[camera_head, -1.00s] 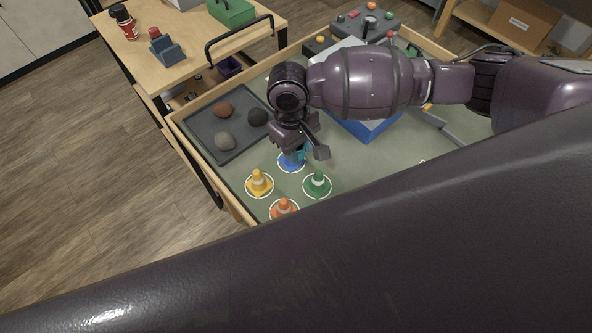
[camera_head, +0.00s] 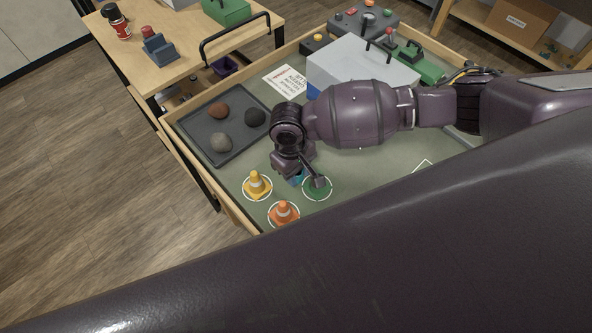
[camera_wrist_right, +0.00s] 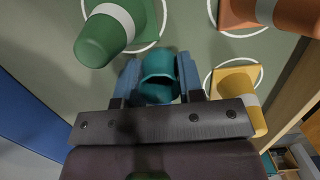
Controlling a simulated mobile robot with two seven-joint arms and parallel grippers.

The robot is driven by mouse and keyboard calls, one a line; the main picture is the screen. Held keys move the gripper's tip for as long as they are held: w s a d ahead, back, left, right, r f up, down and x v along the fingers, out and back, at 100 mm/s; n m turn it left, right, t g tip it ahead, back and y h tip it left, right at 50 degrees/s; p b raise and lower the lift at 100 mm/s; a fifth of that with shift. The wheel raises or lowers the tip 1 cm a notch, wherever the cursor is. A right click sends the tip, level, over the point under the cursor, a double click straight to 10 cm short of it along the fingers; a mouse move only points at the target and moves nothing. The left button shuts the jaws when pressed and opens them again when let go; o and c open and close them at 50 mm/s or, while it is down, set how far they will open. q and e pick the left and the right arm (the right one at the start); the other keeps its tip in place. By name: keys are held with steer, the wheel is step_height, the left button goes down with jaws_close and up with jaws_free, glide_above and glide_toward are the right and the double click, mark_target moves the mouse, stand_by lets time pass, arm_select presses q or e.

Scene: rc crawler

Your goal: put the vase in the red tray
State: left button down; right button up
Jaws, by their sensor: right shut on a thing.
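My right gripper (camera_head: 300,178) hangs low over the workbench among the small traffic cones. In the right wrist view its blue fingers (camera_wrist_right: 158,78) are shut on a teal, hollow vessel, which I take to be the vase (camera_wrist_right: 158,76). In the head view only a small teal patch of the vase (camera_head: 296,178) shows beneath the gripper. I cannot tell whether the vase touches the bench surface. No red tray shows in either view. My left gripper is not in view.
A green cone (camera_wrist_right: 104,38) and a yellow cone (camera_wrist_right: 240,88) stand close to the gripper, with an orange cone (camera_head: 284,212) nearer the front edge. A dark tray (camera_head: 188,132) with stones lies left. A grey-topped box (camera_head: 350,62) stands behind my right arm.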

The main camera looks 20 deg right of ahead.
steer(key=o, duration=0.9)
steer(key=shift+f, duration=0.1)
